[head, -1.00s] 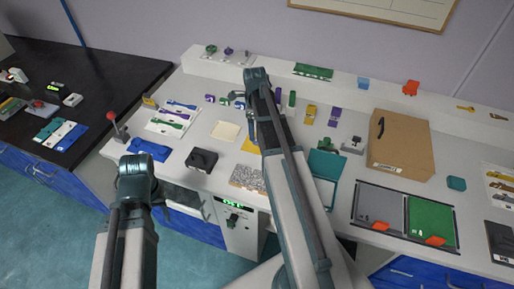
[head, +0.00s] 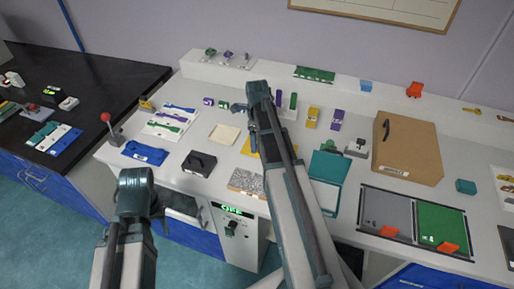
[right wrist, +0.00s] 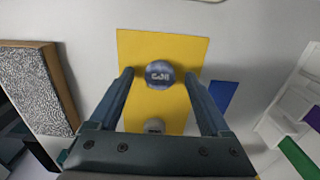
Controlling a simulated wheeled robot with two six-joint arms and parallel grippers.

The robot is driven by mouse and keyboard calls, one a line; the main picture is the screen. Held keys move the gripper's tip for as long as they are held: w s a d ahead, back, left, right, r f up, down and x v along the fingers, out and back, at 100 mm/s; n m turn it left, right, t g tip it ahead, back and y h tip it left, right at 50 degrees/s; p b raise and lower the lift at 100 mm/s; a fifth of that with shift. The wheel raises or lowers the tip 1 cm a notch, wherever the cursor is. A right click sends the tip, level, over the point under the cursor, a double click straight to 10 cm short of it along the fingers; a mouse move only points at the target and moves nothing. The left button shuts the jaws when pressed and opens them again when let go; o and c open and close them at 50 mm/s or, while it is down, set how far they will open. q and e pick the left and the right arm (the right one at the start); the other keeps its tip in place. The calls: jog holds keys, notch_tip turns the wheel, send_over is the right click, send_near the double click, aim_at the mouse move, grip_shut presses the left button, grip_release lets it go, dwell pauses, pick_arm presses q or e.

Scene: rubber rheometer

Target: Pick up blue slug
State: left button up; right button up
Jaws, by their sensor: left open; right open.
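The blue slug (right wrist: 160,74) is a small round, blue-grey piece with pale lettering. In the right wrist view it lies on a yellow sheet (right wrist: 183,48). My right gripper (right wrist: 162,78) is open, with one finger on each side of the slug; the slug does not look clamped. In the head view my right arm hides the slug and most of the yellow sheet (head: 247,148). My left gripper (head: 137,182) is at the lower left, in front of the bench and away from the slug; its fingers are mostly hidden behind its wrist.
A small grey round piece (right wrist: 154,126) lies on the yellow sheet between my right fingers. A brown box (head: 409,151) stands farther right.

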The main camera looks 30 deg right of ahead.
grip_shut()
jog(key=shift+r, duration=0.15)
jog(key=shift+r+p, duration=0.55)
jog(key=shift+p, duration=0.1)
notch_tip(320, 180, up, 3)
jog(key=p, duration=0.3)
jog(key=s+a, duration=0.3)
jog(key=a, duration=0.1)
jog(key=s+a, duration=0.3)
jog(key=a, duration=0.1)
jog(key=s+a, duration=0.3)
jog(key=a, duration=0.1)
jog(key=shift+s+a+r+p, duration=0.3)
jog(key=shift+s+a+p, duration=0.05)
jog(key=shift+a, duration=0.05)
